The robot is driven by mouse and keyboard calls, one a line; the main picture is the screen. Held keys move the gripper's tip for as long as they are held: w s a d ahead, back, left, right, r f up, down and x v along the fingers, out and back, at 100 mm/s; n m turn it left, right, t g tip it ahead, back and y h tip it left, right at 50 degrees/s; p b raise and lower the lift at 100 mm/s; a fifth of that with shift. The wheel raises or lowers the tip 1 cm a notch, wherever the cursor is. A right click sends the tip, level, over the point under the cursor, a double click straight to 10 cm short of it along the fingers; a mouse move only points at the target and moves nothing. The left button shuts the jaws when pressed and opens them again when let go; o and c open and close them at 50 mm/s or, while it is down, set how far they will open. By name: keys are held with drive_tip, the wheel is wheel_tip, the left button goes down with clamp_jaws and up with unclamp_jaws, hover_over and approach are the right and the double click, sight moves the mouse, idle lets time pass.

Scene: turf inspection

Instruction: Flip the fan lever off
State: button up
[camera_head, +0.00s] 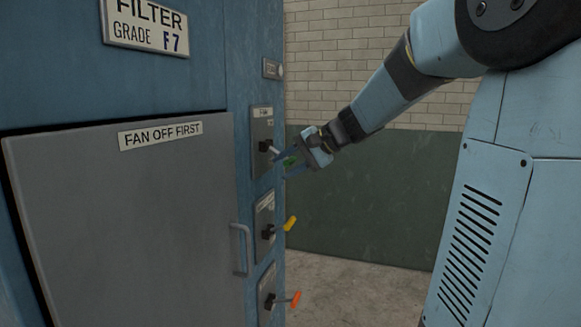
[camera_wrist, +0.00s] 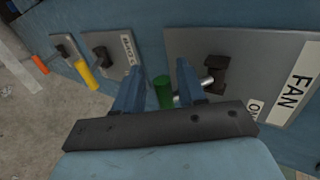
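The fan lever has a dark pivot, a short silver shaft and a green handle (camera_wrist: 163,92). Its plate (camera_wrist: 245,55), labelled FAN in the wrist view, is the top one of three on the cabinet's side. In the head view the green handle (camera_head: 289,161) sticks outward and slightly down from the plate (camera_head: 262,125). My gripper (camera_wrist: 159,78) is open, with one finger on each side of the green handle. Narrow gaps seem to show beside it; contact is unclear. In the head view my gripper (camera_head: 287,163) partly covers the lever.
Below are a yellow lever (camera_head: 290,223) and an orange lever (camera_head: 296,299), each on its own plate. The grey cabinet door (camera_head: 120,220), labelled FAN OFF FIRST, appears closed and has a handle (camera_head: 241,249). Free space lies right of the cabinet.

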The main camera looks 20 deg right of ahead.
drive_tip(key=v, duration=1.3)
drive_tip(key=shift+d, duration=0.15)
drive_tip(key=s+a+f+n+h, duration=0.3)
drive_tip(key=s+f+h, duration=0.1)
drive_tip(key=s+f, duration=0.4)
drive_tip(key=s+a+f+n+g+h, duration=0.1)
drive_tip(key=s+a+f+n+h, duration=0.2)
drive_tip(key=s+f, duration=0.4)
drive_tip(key=s+n+h, duration=0.1)
drive_tip(key=s+h, duration=0.1)
drive_tip(key=s, duration=0.2)
drive_tip(key=shift+a+f, duration=0.35)
